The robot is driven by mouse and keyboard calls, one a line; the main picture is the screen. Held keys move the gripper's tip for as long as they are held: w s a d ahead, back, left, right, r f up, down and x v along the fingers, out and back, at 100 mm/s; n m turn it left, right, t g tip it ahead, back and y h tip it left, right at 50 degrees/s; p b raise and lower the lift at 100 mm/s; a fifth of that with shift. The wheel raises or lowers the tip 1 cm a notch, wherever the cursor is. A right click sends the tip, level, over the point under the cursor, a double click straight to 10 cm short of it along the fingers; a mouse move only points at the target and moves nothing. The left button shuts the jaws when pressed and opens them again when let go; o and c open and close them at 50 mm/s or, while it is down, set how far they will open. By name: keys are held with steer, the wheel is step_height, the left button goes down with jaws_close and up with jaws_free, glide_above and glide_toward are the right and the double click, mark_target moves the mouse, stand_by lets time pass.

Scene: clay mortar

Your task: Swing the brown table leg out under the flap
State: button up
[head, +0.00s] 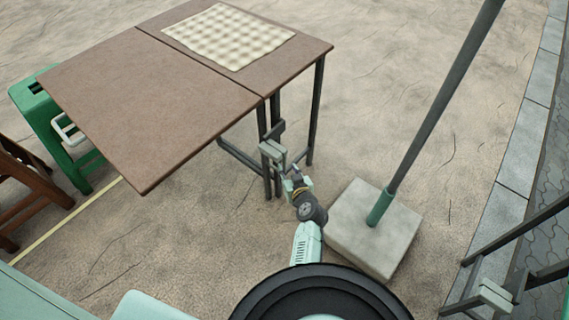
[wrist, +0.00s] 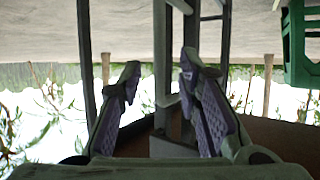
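The brown folding table has a main top (head: 304,54) and a flap (head: 150,105) that stands out to the left, about level with it. Dark legs stand under the main top. Two upright legs (head: 262,118) are close together near the hinge line, and a low rail runs left from them. My gripper (head: 272,152) is at these uprights, below the top. In the wrist view, my gripper (wrist: 158,74) is open. A dark upright (wrist: 161,45) shows between its fingers, with another beside the right finger. Contact cannot be told. Which upright is the swinging leg is unclear.
A green stool (head: 45,115) stands by the flap's far left edge, with a brown wooden stool (head: 25,190) in front. A pale block (head: 375,235) with a slanting pole is right of my arm. A checked cloth (head: 228,35) lies on the main top. Ground under the flap is open.

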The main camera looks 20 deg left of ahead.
mark_target(285, 164)
steer(key=x, duration=0.5)
steer(key=shift+w+a+f+b, duration=0.1)
steer(key=shift+w+a+b, duration=0.15)
steer(key=shift+b, duration=0.15)
steer(key=shift+c, duration=0.3)
steer(key=shift+d, duration=0.1)
jaws_close()
